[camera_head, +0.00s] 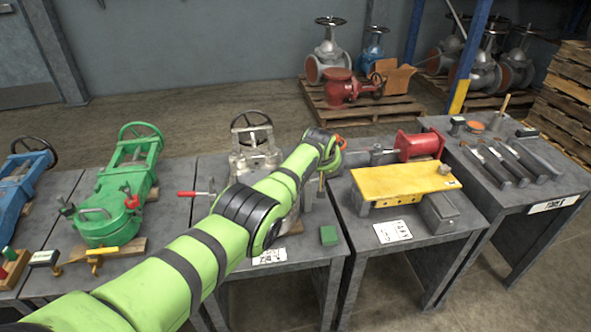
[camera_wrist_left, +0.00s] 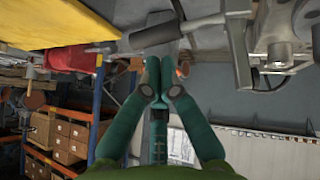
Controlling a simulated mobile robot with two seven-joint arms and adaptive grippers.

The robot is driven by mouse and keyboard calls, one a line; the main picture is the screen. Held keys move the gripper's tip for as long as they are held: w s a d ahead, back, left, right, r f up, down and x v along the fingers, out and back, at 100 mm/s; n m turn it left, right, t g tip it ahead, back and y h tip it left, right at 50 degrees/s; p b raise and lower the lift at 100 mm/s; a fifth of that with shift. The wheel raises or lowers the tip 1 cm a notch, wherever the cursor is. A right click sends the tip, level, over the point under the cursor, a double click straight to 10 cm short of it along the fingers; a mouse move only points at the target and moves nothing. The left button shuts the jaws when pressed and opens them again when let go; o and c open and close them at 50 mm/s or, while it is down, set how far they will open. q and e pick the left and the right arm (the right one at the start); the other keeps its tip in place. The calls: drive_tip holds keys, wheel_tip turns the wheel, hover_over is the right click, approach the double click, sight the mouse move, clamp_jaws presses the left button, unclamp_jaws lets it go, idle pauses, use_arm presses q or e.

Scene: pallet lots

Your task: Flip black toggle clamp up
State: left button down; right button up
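My left arm reaches across the tables in the head view, and its gripper (camera_head: 328,148) is near the gap between the silver valve and the red cylinder. In the left wrist view the green fingers of the left gripper (camera_wrist_left: 160,66) come together at the tips, with nothing visible between them. A dark grey bar-like handle (camera_wrist_left: 178,32) lies across the picture just beyond the fingertips; I cannot tell if they touch it. It may be the black toggle clamp, which I cannot identify surely in the head view behind my arm. My right gripper is not in view.
The silver valve (camera_head: 250,140) stands behind my arm. A red cylinder (camera_head: 420,146) and a yellow plate (camera_head: 404,181) are on the table to the right. A green valve (camera_head: 115,200) stands left. A small green block (camera_head: 328,235) lies near the table's front edge.

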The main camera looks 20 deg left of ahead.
use_arm(q)
drive_tip(key=shift+w+d+f, duration=0.15)
drive_tip(key=shift+d+f, duration=0.05)
drive_tip(key=shift+f, duration=0.05)
idle(0.5)
